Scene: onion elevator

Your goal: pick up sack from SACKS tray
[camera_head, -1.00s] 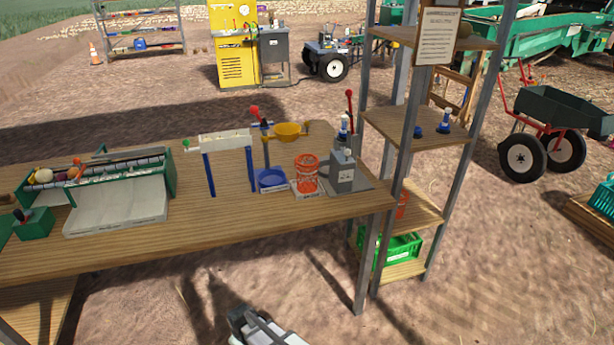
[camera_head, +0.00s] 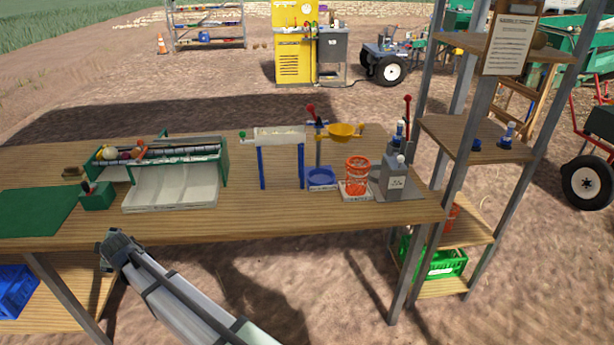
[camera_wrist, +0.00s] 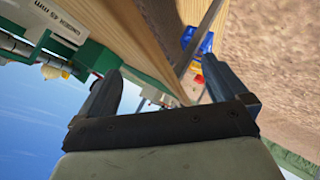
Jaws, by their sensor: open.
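No sack and no tray marked SACKS can be made out in either view. My gripper (camera_head: 118,243) is in front of the table's front edge at the left, below the sorting machine. In the wrist view my gripper (camera_wrist: 160,82) is open, its two dark fingers spread with nothing held between them. A blue crate (camera_head: 14,292) stands on the lower shelf at the left, cut off by the picture edge; its contents and any label are not readable.
The wooden table (camera_head: 290,217) carries a green sorter (camera_head: 225,165) with a white tray (camera_head: 172,187), a green mat (camera_head: 38,212), an orange mesh bucket (camera_head: 357,178) and a grey device (camera_head: 394,178). A metal-post shelf (camera_head: 470,138) stands at right, with a green crate (camera_head: 447,264) low down.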

